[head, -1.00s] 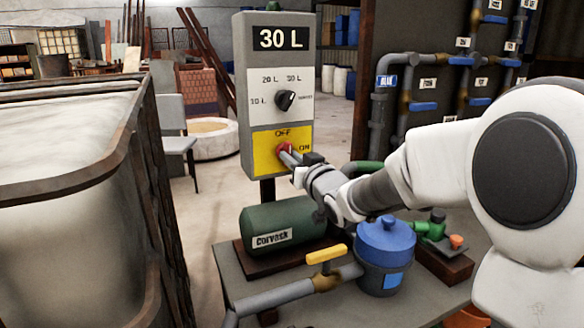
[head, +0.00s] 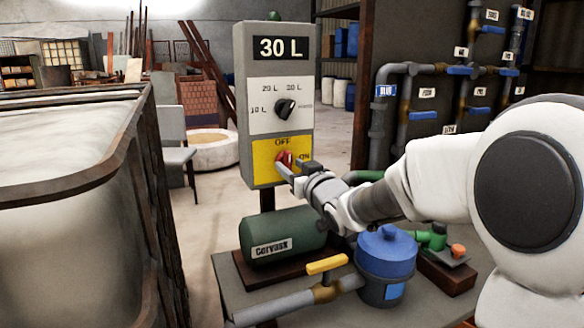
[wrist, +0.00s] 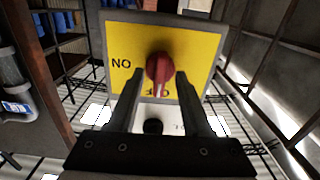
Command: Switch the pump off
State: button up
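The pump switch is a red knob (head: 284,157) on the yellow panel (head: 262,172) of the grey control box, marked OFF above and ON to the right. In the wrist view, which shows the panel upside down, the knob (wrist: 160,68) sits between the two fingertips of my gripper (wrist: 160,75). Its pale pointer mark is on the OFF side. A narrow gap shows on each side of the knob, so my gripper looks open around it, not clamped. In the head view my gripper (head: 292,167) covers the panel's lower right. The display (head: 281,48) reads 30 L.
A black dial (head: 285,108) is above the yellow panel. Below the box stand a green pump (head: 285,232), a yellow-handled valve (head: 326,264) and a blue canister (head: 386,250). A large framed vat (head: 75,225) is at left. Blue-handled pipework (head: 420,115) is behind.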

jog(key=p+v, duration=0.3)
jog(key=v, duration=1.4)
jog(key=shift+s+p, duration=0.2)
jog(key=shift+p, duration=0.1)
jog(key=shift+f, duration=0.1)
